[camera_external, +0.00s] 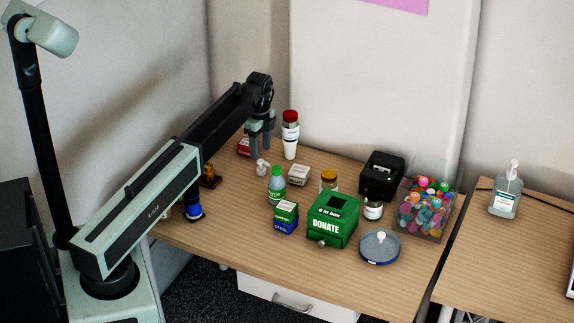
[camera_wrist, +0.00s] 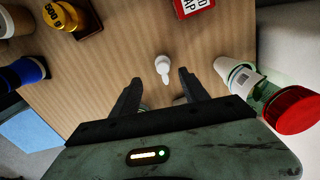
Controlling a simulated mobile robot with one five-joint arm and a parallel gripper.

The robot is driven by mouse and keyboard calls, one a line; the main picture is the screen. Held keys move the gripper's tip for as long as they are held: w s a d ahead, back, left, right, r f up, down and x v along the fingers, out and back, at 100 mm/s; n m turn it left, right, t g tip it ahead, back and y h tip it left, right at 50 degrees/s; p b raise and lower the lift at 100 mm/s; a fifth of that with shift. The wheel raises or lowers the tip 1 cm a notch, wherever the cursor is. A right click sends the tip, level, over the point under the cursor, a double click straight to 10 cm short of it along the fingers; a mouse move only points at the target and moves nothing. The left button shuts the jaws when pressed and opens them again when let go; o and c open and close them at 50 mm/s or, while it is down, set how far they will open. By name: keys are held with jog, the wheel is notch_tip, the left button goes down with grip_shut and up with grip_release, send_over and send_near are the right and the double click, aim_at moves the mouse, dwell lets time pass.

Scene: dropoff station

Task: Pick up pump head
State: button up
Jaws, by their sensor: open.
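The pump head (camera_external: 262,168) is a small white piece with a nozzle, on the wooden table (camera_external: 235,232) left of the green-capped bottle. In the wrist view the white pump head (camera_wrist: 163,67) lies just beyond and between my fingertips. My gripper (camera_external: 261,152) points down above the table, close to the pump head. In the wrist view my gripper (camera_wrist: 157,79) has its two dark fingers apart with nothing held between them.
A white bottle with a red cap (camera_external: 290,137) stands right of my gripper. A red box (camera_external: 244,147) is close behind. A green-capped bottle (camera_external: 277,186) and small white box (camera_external: 299,175) stand nearby. A green donation box (camera_external: 333,221) is further right.

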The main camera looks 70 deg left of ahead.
aim_at(262, 161)
jog(key=f+b, duration=0.8)
jog(key=shift+w+a+f, duration=0.1)
jog(key=shift+w+a, duration=0.05)
jog(key=shift+w, duration=0.15)
jog(key=shift+r, duration=0.2)
grip_shut()
